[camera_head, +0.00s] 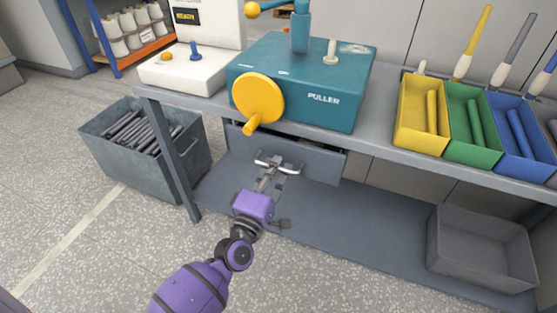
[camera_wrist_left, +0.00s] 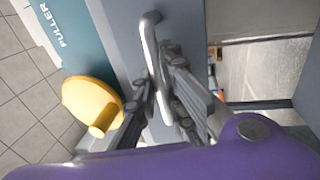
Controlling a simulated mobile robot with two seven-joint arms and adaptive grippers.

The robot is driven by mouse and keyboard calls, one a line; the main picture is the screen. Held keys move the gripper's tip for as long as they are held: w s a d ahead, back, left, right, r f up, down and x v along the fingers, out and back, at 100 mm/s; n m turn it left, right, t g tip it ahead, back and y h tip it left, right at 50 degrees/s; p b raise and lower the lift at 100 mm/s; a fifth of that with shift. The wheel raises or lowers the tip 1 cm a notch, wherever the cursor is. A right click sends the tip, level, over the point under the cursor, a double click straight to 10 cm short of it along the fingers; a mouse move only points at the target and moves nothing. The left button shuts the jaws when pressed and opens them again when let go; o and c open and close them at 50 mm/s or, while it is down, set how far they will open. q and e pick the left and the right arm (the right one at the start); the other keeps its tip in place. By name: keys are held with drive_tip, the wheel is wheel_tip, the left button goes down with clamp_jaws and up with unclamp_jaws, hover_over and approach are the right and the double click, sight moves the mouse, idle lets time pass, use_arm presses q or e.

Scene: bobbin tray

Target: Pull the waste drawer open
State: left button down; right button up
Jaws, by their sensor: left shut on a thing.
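The waste drawer (camera_head: 322,163) is a grey drawer under the workbench, below the teal puller machine. Its front carries a pale bar handle (camera_head: 292,169). The handle also shows in the left wrist view (camera_wrist_left: 150,45) as a bright bar. My left gripper (camera_head: 272,164), on the purple arm, is at the middle of the handle and is shut on it, with a finger on each side of the bar in the left wrist view. The fingers cover part of the handle. My right gripper is not in view.
The puller machine (camera_head: 304,85) with its yellow crank (camera_head: 258,97) stands above the drawer. A grey bin of dark rods (camera_head: 165,175) stands left of the bench leg. An empty grey bin (camera_head: 480,245) sits on the lower shelf at right. Floor in front is clear.

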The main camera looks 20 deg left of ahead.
use_arm(q)
drive_tip(key=s+p, duration=0.2)
drive_tip(key=s, duration=1.8)
drive_tip(key=shift+s+a, duration=0.2)
drive_tip(key=shift+a, duration=0.15)
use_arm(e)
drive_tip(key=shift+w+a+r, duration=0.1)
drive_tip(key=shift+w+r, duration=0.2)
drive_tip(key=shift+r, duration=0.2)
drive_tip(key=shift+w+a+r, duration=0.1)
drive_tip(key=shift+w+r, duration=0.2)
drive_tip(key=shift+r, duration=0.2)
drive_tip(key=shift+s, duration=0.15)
use_arm(q)
drive_tip(key=c, duration=1.8)
unclamp_jaws()
drive_tip(key=s+f, duration=0.2)
drive_tip(key=s, duration=0.9)
drive_tip(key=shift+s+a+f, duration=0.2)
drive_tip(key=shift+s, duration=0.2)
